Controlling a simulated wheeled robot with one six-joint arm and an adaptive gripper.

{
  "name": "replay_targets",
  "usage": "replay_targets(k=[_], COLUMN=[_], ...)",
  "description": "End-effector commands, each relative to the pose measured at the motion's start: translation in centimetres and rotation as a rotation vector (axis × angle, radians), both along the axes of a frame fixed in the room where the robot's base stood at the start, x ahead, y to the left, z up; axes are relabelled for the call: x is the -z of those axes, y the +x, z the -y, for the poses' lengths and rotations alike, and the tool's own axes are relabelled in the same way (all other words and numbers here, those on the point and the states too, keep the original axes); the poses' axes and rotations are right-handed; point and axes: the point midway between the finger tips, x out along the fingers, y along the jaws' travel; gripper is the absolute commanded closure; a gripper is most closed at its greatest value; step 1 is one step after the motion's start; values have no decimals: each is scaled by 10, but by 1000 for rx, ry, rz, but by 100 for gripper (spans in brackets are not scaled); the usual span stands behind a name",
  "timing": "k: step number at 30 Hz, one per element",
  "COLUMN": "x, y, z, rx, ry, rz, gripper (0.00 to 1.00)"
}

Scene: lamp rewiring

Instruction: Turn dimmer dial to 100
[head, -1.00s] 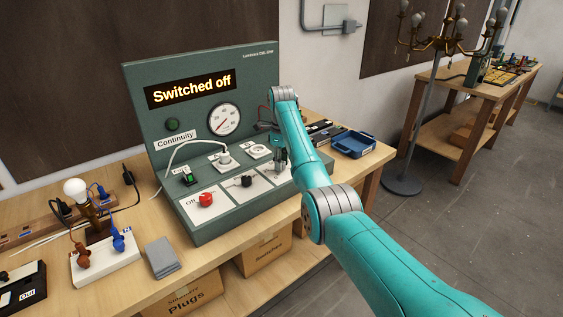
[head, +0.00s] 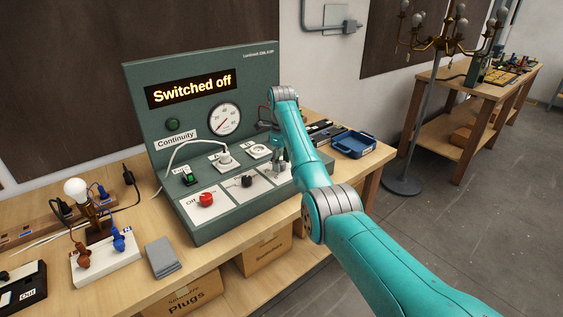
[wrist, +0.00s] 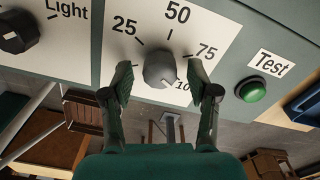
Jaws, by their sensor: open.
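The dimmer dial (wrist: 160,70) is a round grey knob on a white plate marked 25, 50, 75 and a partly hidden number starting with 10. A small mark on the dial's lower right edge lies toward that partly hidden number. My gripper (wrist: 160,78) is open, with one finger on each side of the dial. Gaps show between the fingers and the dial, and nothing is held. In the head view my gripper (head: 274,147) is over the right part of the green test panel (head: 215,222), where it and my arm hide most of the dial.
A green Test button (wrist: 252,90) is right of the dial, near the right finger. A black Light knob (wrist: 17,32) is at the left. In the head view a red knob (head: 206,199) and blue tray (head: 354,144) flank the area. The display (head: 190,88) reads "Switched off".

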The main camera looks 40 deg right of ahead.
Motion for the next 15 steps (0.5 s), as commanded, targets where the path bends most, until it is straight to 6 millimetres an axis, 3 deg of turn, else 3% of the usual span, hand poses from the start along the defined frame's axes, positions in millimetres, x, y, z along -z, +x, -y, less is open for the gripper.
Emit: replay_targets(k=[8, 15], x=[-15, -51], y=[1, 1], z=[0, 0], rx=[0, 0], ry=[-1, -1], rz=[3, 3], gripper=[40, 40])
